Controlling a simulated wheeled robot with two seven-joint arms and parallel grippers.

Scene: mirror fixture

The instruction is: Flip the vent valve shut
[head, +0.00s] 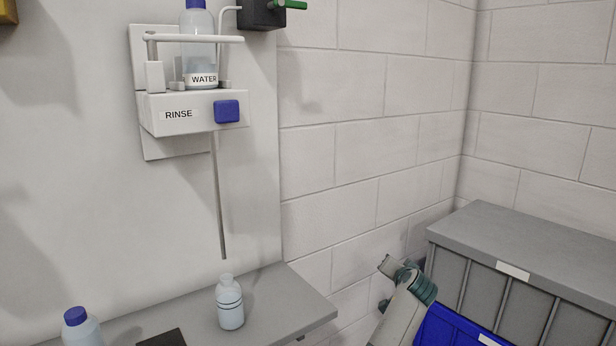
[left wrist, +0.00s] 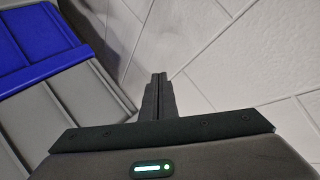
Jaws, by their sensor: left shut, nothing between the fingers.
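A dark box (head: 262,14) with a green lever (head: 292,4) sticking out to its right sits at the top edge of the head view, partly cut off. It looks like the vent valve; a thin light tube (head: 222,25) runs from it toward the rinse unit. The lever points right, roughly level. My left gripper (left wrist: 159,76) shows in the left wrist view, shut and empty, with light wall tiles beyond its tips. Neither gripper's fingers are visible in the head view.
A rinse unit (head: 190,112) with a blue button (head: 227,111) and a water bottle (head: 200,55) hangs on the wall. A small bottle (head: 230,305) stands on the grey shelf (head: 290,300) under its pipe. A grey crate (head: 530,235) and a blue bin (head: 445,330) are at right.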

